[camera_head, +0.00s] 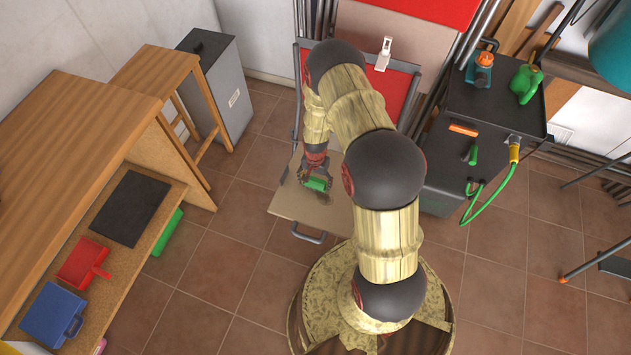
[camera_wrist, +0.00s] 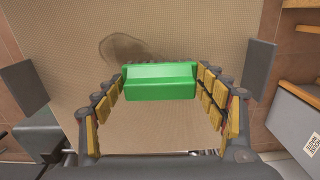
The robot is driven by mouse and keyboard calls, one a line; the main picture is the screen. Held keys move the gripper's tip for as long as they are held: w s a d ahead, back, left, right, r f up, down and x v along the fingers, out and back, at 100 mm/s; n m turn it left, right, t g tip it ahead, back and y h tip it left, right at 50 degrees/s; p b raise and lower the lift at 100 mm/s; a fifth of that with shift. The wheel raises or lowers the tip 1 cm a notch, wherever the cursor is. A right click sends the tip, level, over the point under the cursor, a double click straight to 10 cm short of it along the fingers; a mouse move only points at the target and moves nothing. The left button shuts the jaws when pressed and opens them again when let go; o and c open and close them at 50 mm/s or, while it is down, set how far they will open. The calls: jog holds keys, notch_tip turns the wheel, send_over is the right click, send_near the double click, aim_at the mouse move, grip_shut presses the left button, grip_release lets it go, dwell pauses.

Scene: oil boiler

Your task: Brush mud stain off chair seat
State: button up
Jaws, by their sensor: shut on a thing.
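My gripper (camera_head: 315,177) is shut on a green brush (camera_head: 316,184), above or at the tan chair seat (camera_head: 290,208). In the wrist view the brush (camera_wrist: 160,82) lies crosswise between the yellow-padded fingers of my gripper (camera_wrist: 160,88). Dark bristle ends show along its far edge. The seat (camera_wrist: 225,40) fills the background there. A darker brown, rounded mud stain (camera_wrist: 120,45) shows on the seat beyond the brush, up and to the left, partly hidden by it. I cannot tell whether the bristles touch the seat.
A wooden workbench (camera_head: 95,120) stands at left, with a red dustpan (camera_head: 82,263) and a blue case (camera_head: 52,314) on its lower shelf. A grey cabinet (camera_head: 225,85) stands behind it. A dark cart (camera_head: 480,130) with a green hose stands right of the chair. Tiled floor is clear at left front.

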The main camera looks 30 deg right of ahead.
jog(key=shift+f+b, duration=0.4)
jog(key=shift+f, duration=0.25)
dwell(0.9)
jog(key=shift+s, duration=0.15)
jog(key=shift+s+d+r, duration=0.1)
jog(key=shift+s+d, duration=0.25)
jog(key=shift+w+a, duration=0.7)
jog(key=shift+w, duration=0.25)
jog(key=shift+s, duration=0.1)
